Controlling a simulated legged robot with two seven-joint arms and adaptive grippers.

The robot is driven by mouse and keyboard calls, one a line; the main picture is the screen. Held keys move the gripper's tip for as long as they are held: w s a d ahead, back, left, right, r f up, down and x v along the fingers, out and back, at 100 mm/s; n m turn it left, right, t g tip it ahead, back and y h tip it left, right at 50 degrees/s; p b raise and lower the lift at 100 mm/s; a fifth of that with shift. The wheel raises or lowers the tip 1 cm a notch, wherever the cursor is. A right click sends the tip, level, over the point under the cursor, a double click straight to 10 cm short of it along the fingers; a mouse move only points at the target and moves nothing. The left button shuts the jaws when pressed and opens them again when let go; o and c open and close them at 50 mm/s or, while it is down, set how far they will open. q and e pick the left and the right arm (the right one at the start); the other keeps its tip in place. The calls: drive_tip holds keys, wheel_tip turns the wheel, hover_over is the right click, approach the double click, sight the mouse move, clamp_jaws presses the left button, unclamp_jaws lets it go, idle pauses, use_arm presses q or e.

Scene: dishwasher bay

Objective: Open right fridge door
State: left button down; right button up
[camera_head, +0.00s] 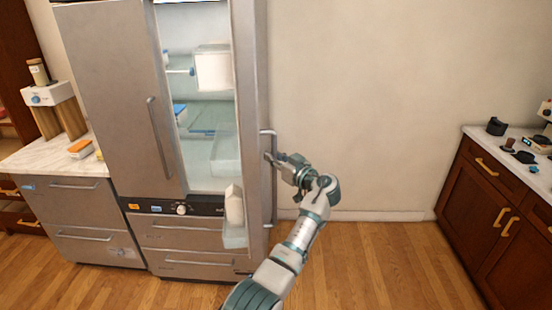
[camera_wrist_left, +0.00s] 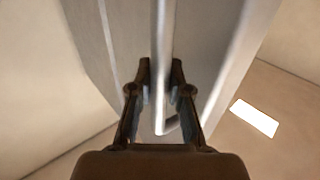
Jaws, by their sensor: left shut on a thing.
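The right fridge door (camera_head: 251,110) stands swung well open, seen nearly edge-on in the head view. Its vertical bar handle (camera_head: 273,205) is on the door's right-facing side. My left gripper (camera_head: 272,158) is at this handle, with my arm reaching up from the bottom of the view. In the left wrist view, the two fingers of my left gripper (camera_wrist_left: 161,75) are on either side of the handle (camera_wrist_left: 160,30), shut on it. The fridge interior (camera_head: 205,100) shows shelves and a white box. My right gripper is not in view.
The left fridge door (camera_head: 115,90) is closed. Drawers (camera_head: 190,235) lie below. A marble counter (camera_head: 45,155) with small items stands at the left. A dark wood cabinet (camera_head: 490,200) stands at the right. The floor (camera_head: 370,260) between is clear.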

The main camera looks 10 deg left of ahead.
use_arm(q)
drive_tip(key=shift+r, duration=0.15)
drive_tip(key=c, duration=1.1)
unclamp_jaws()
drive_tip(key=shift+a, duration=0.1)
drive_tip(key=v, duration=1.2)
drive_tip(key=shift+w, duration=0.15)
drive_tip(key=shift+c, duration=0.2)
